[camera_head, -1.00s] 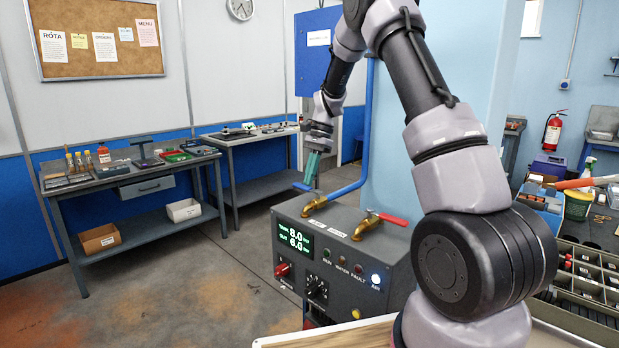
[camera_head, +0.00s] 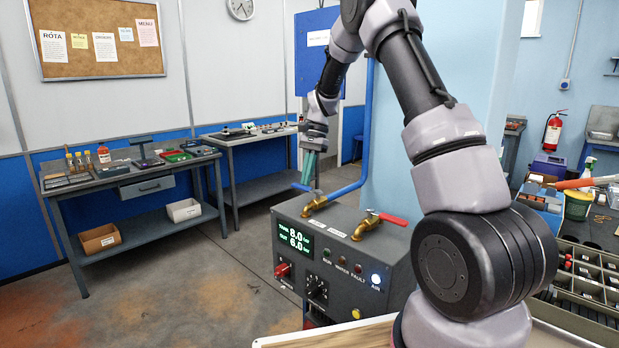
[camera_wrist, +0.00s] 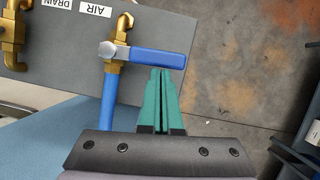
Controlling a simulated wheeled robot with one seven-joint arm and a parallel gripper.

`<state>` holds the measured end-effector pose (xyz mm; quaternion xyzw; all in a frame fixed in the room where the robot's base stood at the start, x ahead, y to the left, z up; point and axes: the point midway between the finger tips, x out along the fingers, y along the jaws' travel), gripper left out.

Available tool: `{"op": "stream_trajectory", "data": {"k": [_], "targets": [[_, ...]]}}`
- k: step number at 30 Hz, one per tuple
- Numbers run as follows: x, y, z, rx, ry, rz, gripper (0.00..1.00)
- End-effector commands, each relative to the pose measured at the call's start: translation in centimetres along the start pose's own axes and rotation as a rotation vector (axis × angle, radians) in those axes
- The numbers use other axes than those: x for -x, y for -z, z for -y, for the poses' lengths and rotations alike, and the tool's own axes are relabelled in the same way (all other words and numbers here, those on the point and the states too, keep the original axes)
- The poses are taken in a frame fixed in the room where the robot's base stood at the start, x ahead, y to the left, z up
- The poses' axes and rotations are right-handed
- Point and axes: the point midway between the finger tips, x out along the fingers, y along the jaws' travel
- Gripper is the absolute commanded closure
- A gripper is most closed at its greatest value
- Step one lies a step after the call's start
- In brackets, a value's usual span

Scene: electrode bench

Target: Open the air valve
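The air valve's blue lever (camera_wrist: 157,58) lies crosswise to the blue pipe (camera_wrist: 109,104) and points right from its brass body (camera_wrist: 119,68) in the wrist view. The "AIR" label (camera_wrist: 94,10) is beside it. In the head view the blue lever (camera_head: 301,187) shows at the back left of the grey box's top. My gripper (camera_wrist: 160,72) has its teal fingers together with nothing between them. Their tips are at the lever's near side, towards its free end; I cannot tell whether they touch. In the head view my gripper (camera_head: 307,182) points down at the lever.
The grey control box (camera_head: 345,262) has a lit display (camera_head: 295,240) and knobs on its front. A second valve with a red lever (camera_head: 388,217) stands to the right on its top. Benches line the far wall. Open floor is left of the box.

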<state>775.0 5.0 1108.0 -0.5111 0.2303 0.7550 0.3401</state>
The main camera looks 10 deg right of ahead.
Motion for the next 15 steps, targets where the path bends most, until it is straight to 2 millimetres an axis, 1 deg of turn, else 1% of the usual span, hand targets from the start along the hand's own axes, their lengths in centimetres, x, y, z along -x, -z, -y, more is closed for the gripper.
{"op": "stream_trajectory", "data": {"k": [7,15], "targets": [[-0.4,-0.9,0.5,0.125,-0.05,0.001,1.0],[-1.1,-2.7,0.9,0.358,-0.143,0.001,1.0]]}}
